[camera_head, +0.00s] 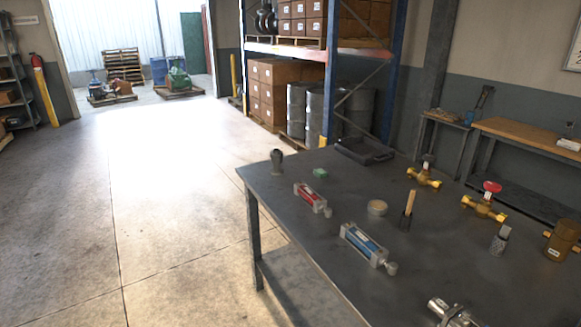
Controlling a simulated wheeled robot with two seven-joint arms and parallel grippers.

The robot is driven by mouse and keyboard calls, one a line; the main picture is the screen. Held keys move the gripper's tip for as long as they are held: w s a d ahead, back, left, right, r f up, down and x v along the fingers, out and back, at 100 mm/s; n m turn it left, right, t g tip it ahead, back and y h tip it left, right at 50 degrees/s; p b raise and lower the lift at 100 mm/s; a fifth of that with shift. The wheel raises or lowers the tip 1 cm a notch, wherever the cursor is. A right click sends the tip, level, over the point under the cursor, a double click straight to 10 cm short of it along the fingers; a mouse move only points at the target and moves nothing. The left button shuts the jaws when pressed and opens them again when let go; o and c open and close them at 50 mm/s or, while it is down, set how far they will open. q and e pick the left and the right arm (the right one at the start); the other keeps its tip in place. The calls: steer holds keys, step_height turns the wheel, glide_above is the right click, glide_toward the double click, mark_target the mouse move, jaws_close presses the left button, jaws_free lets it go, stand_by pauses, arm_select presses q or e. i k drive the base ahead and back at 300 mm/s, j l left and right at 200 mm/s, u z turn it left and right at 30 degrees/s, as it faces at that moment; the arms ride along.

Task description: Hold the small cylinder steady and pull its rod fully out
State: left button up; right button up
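Two cylinders with silver end blocks lie on the dark metal table (300,250). The smaller-looking one has a red body (311,196) and lies near the table's left edge. Its short rod end (328,212) points toward the lower right and appears mostly in. A larger-looking blue cylinder (365,242) lies nearer, with its rod end (391,268) also pointing to the lower right. Nothing touches either cylinder. Neither of my grippers can be made out in the head view.
A green block (320,173), a round tin (377,208), a wooden-handled brush (409,209) and brass valves (484,207) stand around the cylinders. A shiny metal part (452,313) is cut off at the bottom edge. A wooden-topped bench (530,135) is behind. Open floor lies left.

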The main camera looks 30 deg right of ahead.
mark_target(328, 211)
steer(key=i+z, duration=0.3)
steer(key=i, duration=0.15)
steer(key=i+j+z, duration=0.25)
steer(key=i, duration=0.15)
steer(key=i+j+z, duration=0.3)
steer(key=i, duration=0.15)
steer(key=l, duration=0.1)
